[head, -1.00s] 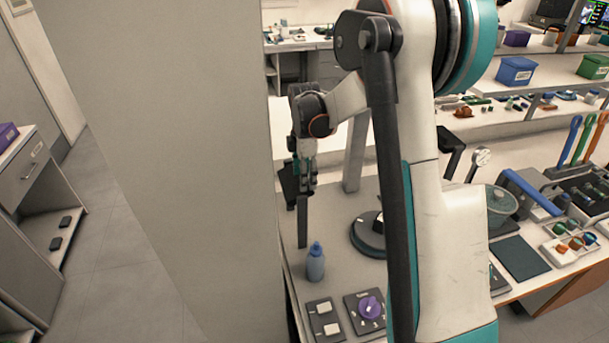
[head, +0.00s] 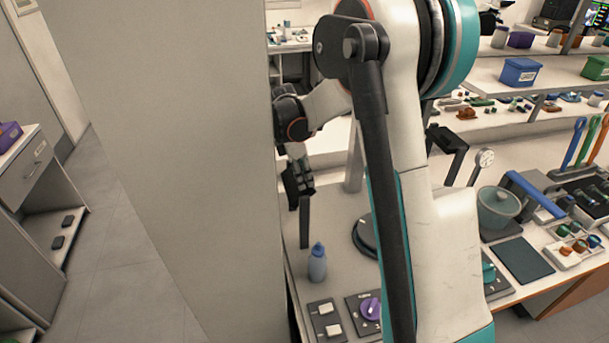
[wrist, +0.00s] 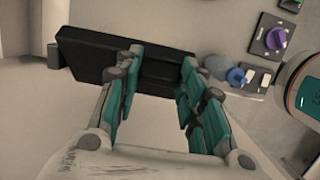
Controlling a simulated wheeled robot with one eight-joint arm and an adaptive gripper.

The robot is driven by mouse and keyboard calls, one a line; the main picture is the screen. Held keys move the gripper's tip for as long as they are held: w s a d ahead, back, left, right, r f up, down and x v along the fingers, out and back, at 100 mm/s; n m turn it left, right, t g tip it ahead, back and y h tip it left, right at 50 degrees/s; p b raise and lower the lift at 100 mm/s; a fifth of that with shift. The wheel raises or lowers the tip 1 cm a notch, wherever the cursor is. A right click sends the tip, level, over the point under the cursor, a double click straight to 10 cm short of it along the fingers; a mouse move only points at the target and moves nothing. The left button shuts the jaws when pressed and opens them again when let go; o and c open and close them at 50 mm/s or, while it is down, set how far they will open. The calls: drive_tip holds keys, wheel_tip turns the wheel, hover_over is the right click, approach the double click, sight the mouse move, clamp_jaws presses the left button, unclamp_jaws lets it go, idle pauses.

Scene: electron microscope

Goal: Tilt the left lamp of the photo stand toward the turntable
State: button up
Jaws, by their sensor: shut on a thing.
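The left lamp is a black panel (head: 291,184) on a dark upright post (head: 304,225); in the wrist view the panel (wrist: 85,62) runs across between my fingers. My gripper (head: 301,178) is at the lamp, and its teal-padded fingers (wrist: 158,78) are shut on the panel, one at each side. The panel looks tilted in the head view. The turntable, a round dark disc (head: 366,236), lies to the right of the post, partly hidden behind my arm.
A blue bottle (head: 317,264) stands just in front of the post. Control boxes with a purple knob (head: 370,308) lie at the front edge. Another black lamp head (head: 446,140) is right of my arm. A large grey panel (head: 190,150) blocks the left.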

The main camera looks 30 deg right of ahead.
drive_tip(key=o, duration=1)
drive_tip(key=shift+o, duration=0.2)
drive_tip(key=shift+r, duration=0.15)
drive_tip(key=d+v, duration=0.2)
drive_tip(key=v, duration=0.7)
drive_tip(key=shift+r, duration=0.45)
drive_tip(key=shift+s+a, duration=0.1)
drive_tip(key=shift+c, duration=0.3)
